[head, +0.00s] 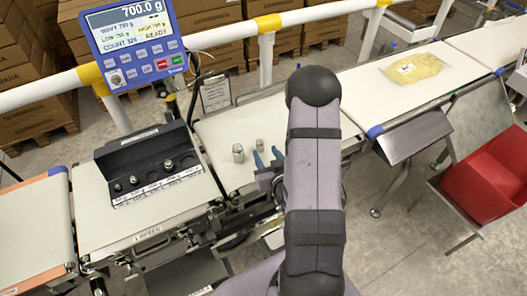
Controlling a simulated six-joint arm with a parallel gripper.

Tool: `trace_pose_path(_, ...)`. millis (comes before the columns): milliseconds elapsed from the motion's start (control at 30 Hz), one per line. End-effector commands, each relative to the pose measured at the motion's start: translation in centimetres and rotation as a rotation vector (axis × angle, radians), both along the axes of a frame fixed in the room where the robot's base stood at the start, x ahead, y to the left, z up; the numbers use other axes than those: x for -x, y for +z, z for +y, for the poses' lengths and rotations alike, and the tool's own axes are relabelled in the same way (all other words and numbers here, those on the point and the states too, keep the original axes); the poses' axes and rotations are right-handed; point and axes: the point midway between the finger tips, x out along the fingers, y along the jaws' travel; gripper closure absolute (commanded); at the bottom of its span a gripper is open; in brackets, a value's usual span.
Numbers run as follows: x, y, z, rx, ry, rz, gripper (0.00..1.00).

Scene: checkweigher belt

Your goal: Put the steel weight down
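Two steel weights stand upright on the white weighing belt (215,130): a larger one (238,153) on the left and a slimmer one (260,145) just right of it. My gripper (268,157) is low over the belt, beside the slimmer weight on its near right side. Its two blue-grey fingertips are apart and no weight shows between them. The arm hides the rest of the gripper. The blue display (137,42) reads 700.0 g and READY.
A black weight holder (150,155) with labelled places and several small steel pieces sits on the left infeed belt. A yellow bag (414,69) lies on the right belt. A red bin (490,180) stands at far right. A white rail (225,38) runs behind the belts.

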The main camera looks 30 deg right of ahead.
Motion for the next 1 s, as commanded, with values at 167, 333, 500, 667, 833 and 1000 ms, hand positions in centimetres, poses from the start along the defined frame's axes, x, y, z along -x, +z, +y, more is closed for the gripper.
trace_pose_path(167,1.0,0.7,0.2,-0.002,0.002,0.005,0.60)
trace_pose_path(333,1.7,0.9,0.3,0.000,0.001,0.004,0.60)
trace_pose_path(500,2.0,0.9,0.4,-0.001,0.001,0.001,0.60)
trace_pose_path(667,2.1,0.9,0.5,0.000,0.001,0.002,0.60)
trace_pose_path(833,1.6,0.7,0.8,0.003,0.019,0.042,0.60)
trace_pose_path(1000,0.9,0.3,1.9,0.006,0.060,0.166,0.60)
